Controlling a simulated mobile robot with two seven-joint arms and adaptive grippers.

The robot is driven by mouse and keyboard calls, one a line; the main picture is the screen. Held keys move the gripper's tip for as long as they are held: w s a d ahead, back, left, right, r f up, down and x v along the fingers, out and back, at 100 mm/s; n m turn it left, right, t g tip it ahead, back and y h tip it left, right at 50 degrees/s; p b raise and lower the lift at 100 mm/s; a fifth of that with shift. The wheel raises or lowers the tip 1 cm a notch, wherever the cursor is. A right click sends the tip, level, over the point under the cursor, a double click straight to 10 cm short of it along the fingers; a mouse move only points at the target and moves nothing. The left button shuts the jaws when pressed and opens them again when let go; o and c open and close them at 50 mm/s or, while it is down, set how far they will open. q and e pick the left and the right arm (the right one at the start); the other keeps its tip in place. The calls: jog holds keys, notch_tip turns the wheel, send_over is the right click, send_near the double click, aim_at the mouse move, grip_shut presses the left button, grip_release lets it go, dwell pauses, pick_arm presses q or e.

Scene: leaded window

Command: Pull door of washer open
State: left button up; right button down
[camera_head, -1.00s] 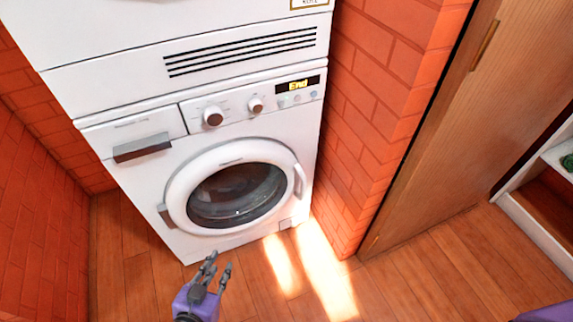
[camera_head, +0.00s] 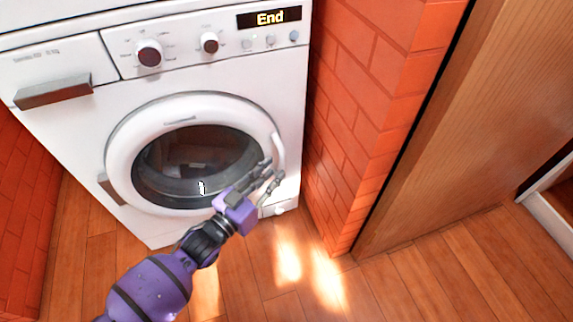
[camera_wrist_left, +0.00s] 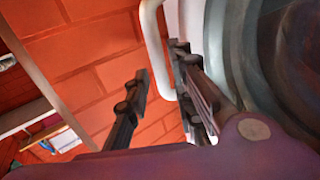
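The white washer (camera_head: 75,120) faces me with its round door (camera_head: 119,158) closed. The door has a dark glass window (camera_head: 185,160) and a pale curved handle (camera_head: 279,150) on its right rim. My left gripper (camera_head: 268,178) is in front of the door's lower right, close to the lower end of the handle. In the left wrist view, its dark fingers (camera_wrist_left: 165,88) are spread apart, and the white handle (camera_wrist_left: 153,40) appears between them. I cannot tell whether they touch it. My right gripper is not in view.
A brick wall corner (camera_head: 370,110) stands close to the right of the washer, with a wooden door panel (camera_head: 470,130) beyond it. The wooden floor (camera_head: 400,285) in front is clear. The washer's display (camera_head: 270,18) reads "End".

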aim_at(280, 167)
pick_arm(q)
jog(key=b+x, duration=0.1)
jog(key=x, duration=0.4)
jog(key=shift+s+f, duration=0.1)
grip_shut()
